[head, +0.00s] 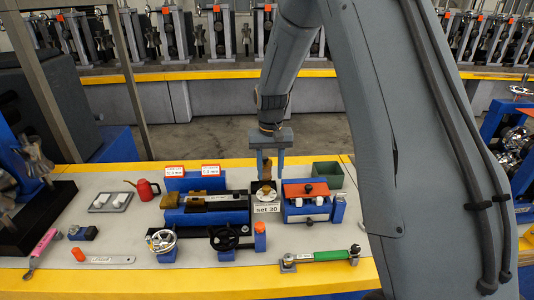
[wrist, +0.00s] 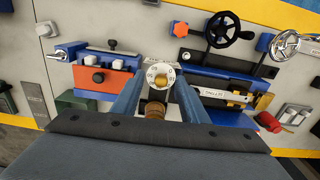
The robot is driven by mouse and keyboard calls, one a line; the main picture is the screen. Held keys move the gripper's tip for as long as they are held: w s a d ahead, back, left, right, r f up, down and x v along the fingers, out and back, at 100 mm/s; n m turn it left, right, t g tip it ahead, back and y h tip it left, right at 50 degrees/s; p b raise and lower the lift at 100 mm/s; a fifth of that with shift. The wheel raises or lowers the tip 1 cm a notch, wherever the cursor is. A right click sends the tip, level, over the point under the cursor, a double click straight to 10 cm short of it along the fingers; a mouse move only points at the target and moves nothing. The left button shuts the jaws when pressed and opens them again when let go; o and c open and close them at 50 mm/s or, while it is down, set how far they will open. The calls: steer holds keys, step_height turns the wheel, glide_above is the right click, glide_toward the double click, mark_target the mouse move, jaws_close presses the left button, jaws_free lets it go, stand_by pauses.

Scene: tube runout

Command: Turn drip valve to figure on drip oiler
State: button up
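The drip oiler shows in the head view as a brownish upright part (head: 266,172) above a pale disc, behind a sign reading "Set 30" (head: 268,209). In the wrist view its round white dial (wrist: 153,69) carries small marks too fine to read, with a brass drip valve knob (wrist: 162,80) at its middle. A ridged brown part (wrist: 156,108) shows below the dial. My gripper (head: 267,172) points down over the oiler. Its two fingers stand apart on either side of it, as the wrist view (wrist: 158,84) also shows. The fingers look empty; I cannot tell whether they touch anything.
A blue unit with a red top (head: 305,187) stands close on the right, a green bin (head: 328,171) behind it. A blue vise-like fixture (head: 207,217) is close on the left. Two handwheels, black (head: 223,238) and silver (head: 161,241), are in front. A green-handled wrench (head: 328,255) lies front right.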

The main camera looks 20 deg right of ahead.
mark_target(266, 187)
steer(key=shift+w+a+f+b, duration=0.1)
steer(key=shift+w+f+b, duration=0.45)
steer(key=shift+f, duration=0.8)
steer(key=shift+w+d+f+b, duration=0.1)
steer(key=shift+w+f+b, duration=0.15)
steer(key=shift+w+f, duration=0.85)
steer(key=shift+w+a+f+b, duration=0.1)
steer(key=shift+w+f+b, duration=0.3)
steer(key=shift+f, duration=1.2)
steer(key=shift+f, duration=0.1)
steer(key=c, duration=0.8)
